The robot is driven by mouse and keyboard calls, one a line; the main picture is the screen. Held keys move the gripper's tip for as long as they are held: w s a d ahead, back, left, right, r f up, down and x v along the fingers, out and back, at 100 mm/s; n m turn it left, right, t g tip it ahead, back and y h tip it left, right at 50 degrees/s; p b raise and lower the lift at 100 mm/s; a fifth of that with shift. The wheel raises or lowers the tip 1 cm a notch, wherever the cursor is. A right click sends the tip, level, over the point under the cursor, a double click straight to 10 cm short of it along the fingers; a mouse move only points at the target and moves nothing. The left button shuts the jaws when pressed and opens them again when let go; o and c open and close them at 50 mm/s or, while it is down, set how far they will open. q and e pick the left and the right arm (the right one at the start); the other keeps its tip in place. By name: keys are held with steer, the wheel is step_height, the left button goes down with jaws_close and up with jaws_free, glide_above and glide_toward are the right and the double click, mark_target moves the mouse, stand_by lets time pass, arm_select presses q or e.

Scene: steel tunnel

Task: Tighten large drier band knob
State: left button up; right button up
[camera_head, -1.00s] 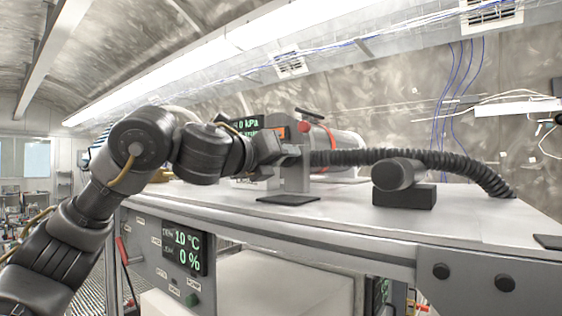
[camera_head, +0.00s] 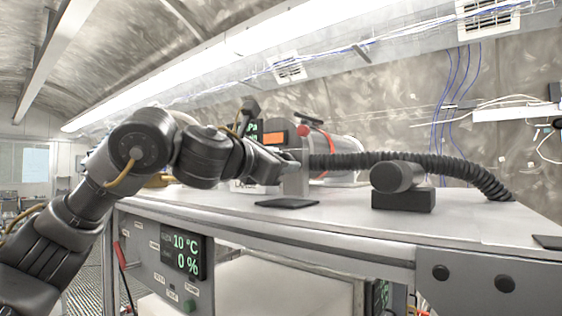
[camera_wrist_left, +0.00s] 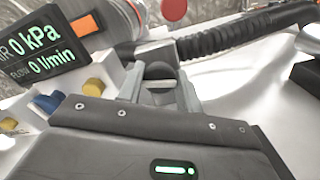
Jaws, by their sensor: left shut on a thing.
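The large drier looks to be the silver cylinder (camera_head: 345,145) lying at the back of the bench, with a red-orange band (camera_head: 327,140) around it. A red knob (camera_head: 303,131) shows at its near end; a red round knob (camera_wrist_left: 173,9) also shows in the left wrist view. My left gripper (camera_head: 287,167) is beside the upright grey bracket, in front of the drier. Whether this is the band knob I cannot tell. My right gripper is not in view.
A black corrugated hose (camera_head: 420,160) runs right from the grey bracket (camera_head: 297,182). A dark cylinder on a block (camera_head: 403,196) stands nearer the front. A display with green figures (camera_wrist_left: 38,48) and blue and yellow knobs (camera_wrist_left: 94,87) are close to the left gripper.

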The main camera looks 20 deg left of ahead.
arm_select(q)
steer(key=m, duration=1.1)
steer(key=shift+f, duration=0.15)
steer(key=shift+m, duration=0.3)
steer(key=o, duration=1)
